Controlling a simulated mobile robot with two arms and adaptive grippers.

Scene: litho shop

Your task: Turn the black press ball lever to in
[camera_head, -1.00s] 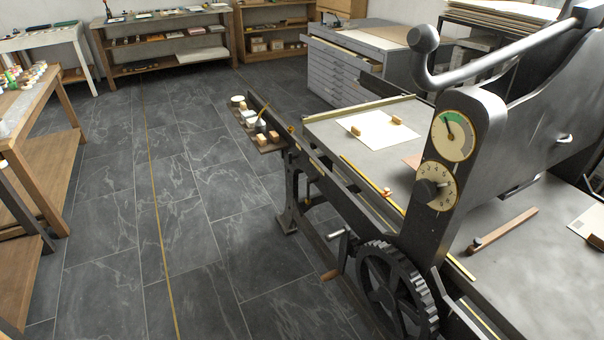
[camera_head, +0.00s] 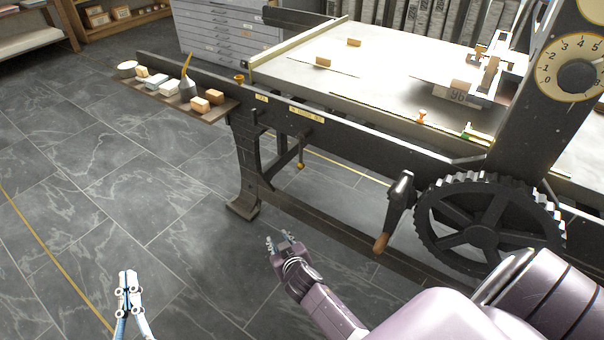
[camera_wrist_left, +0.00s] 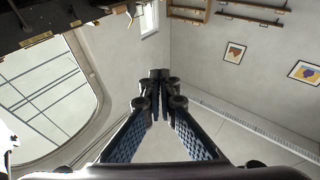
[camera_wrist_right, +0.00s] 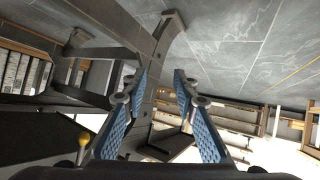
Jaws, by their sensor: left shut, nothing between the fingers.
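The black press's side frame (camera_head: 350,130) crosses the head view. A short rod with a small brass-coloured knob (camera_head: 300,165) hangs below the side rail; a yellow knob also shows in the right wrist view (camera_wrist_right: 83,141). My left gripper (camera_head: 128,277) is shut and empty over the floor at lower left; its fingertips meet in the left wrist view (camera_wrist_left: 159,76). My right gripper (camera_head: 280,243) is open and empty, low in front of the press; its fingers stand apart in its wrist view (camera_wrist_right: 160,88).
A crank with a wooden handle (camera_head: 383,240) hangs beside a large black gear wheel (camera_head: 490,228), right of my right gripper. A numbered dial (camera_head: 578,72) is at upper right. A small shelf (camera_head: 205,112) with blocks juts from the press. The floor at left is clear.

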